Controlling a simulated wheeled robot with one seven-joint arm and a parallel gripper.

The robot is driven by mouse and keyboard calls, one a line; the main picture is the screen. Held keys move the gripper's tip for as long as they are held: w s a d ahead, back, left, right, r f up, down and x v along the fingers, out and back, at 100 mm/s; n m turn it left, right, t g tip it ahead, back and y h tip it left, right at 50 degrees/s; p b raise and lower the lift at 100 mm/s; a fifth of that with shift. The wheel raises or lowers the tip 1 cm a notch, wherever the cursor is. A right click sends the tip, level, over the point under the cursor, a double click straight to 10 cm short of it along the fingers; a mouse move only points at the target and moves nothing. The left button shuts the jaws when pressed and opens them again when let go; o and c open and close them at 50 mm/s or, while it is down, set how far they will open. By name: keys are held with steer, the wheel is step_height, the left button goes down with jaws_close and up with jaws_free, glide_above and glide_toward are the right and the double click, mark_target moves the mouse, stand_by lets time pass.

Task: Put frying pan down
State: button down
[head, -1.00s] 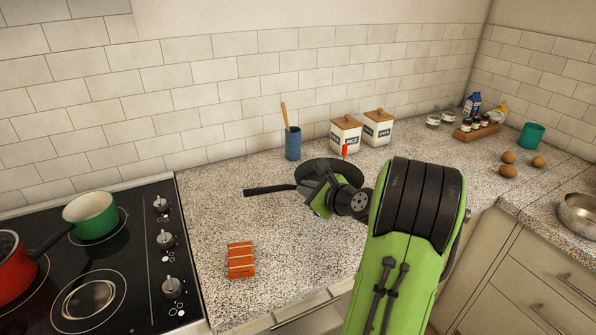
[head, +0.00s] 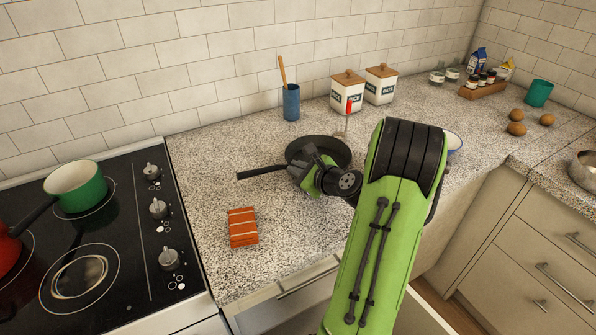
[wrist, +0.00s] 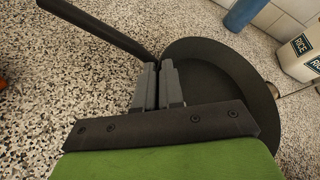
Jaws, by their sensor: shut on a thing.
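The dark frying pan (head: 322,149) is at the middle of the granite counter, with its handle (head: 262,172) pointing left. It also shows in the wrist view (wrist: 215,70), where its bowl is level or nearly so. My gripper (head: 306,170) is at the near left side of the pan. In the wrist view its two grey fingers (wrist: 158,86) are shut on the pan at the near rim, close to the handle's base. Whether the pan rests on the counter or hangs just above it, I cannot tell. My arm hides the pan's near right side.
A black cooktop (head: 110,240) with a green pot (head: 76,187) is at the left. Orange-red packets (head: 242,227) lie near the counter's front. A blue utensil cup (head: 291,102) and two canisters (head: 347,91) stand behind the pan.

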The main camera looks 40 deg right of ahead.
steer(key=shift+r, duration=0.1)
steer(key=c, duration=1.7)
jaws_free()
steer(key=o, duration=0.4)
steer(key=shift+o, duration=0.2)
